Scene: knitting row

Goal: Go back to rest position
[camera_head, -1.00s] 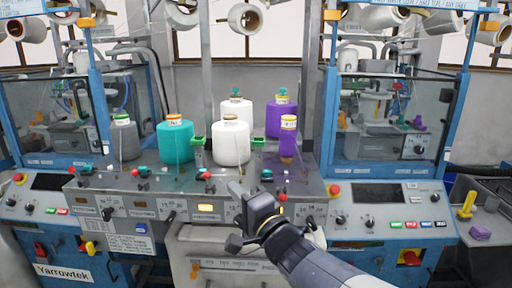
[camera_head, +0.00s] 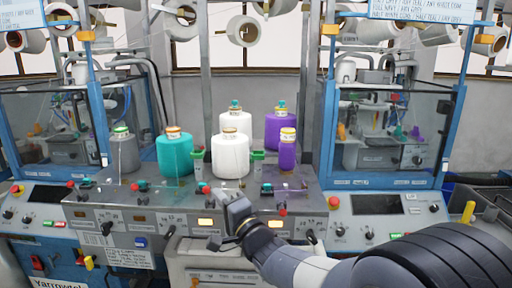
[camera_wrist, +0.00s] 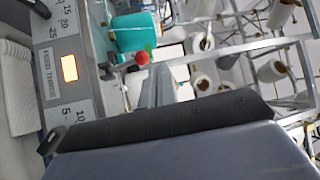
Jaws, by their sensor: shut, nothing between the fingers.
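My gripper (camera_head: 236,212) is shut and empty. In the head view it hangs in front of the control panel of the middle machine, below the cones. My arm reaches to it from the lower right. In the wrist view the shut fingers (camera_wrist: 165,88) point up past a teal cone (camera_wrist: 134,32) and a red button (camera_wrist: 142,57). The panel and its lit lamp (camera_wrist: 69,68) show at the left there. The gripper appears apart from the cones; its exact gap to the panel cannot be told.
White cones (camera_head: 231,153), a teal cone (camera_head: 175,155), a purple cone (camera_head: 280,128), a smaller purple cone (camera_head: 287,152) and a grey cone (camera_head: 123,152) stand on the machine's ledge. Blue-framed machines flank it. A dark bin (camera_head: 488,205) stands at the right.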

